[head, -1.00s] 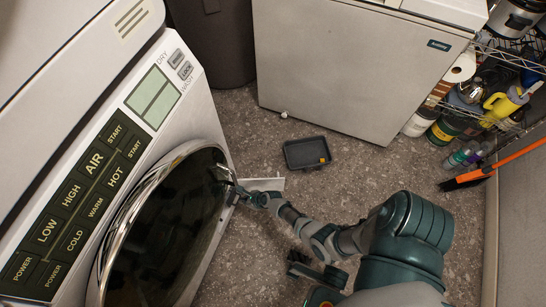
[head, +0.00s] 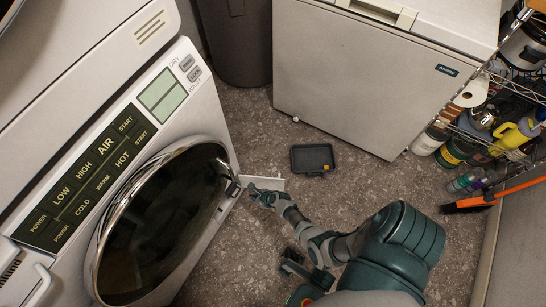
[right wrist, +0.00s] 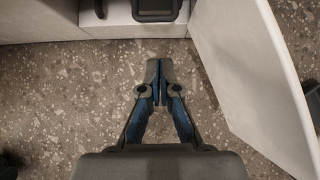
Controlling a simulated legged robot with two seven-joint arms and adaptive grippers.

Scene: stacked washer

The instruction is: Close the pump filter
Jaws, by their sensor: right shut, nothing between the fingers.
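The pump filter's small white door (head: 266,183) stands open, sticking out low from the washer's front, beyond the round glass door. In the right wrist view the large white panel on the right (right wrist: 255,75) looks like this door, close to my gripper. My right gripper (head: 252,190) is at the near side of the door in the head view. In the right wrist view its fingers (right wrist: 160,65) are together and empty, left of the panel with floor between. I cannot tell from the head view whether they touch it. The filter itself is not clearly seen. My left gripper is not made out.
The washer's round glass door (head: 165,225) is left of my right arm. A dark tray (head: 312,158) with a small yellow thing lies on the floor. A white chest freezer (head: 370,75) stands behind, a loaded wire shelf at right.

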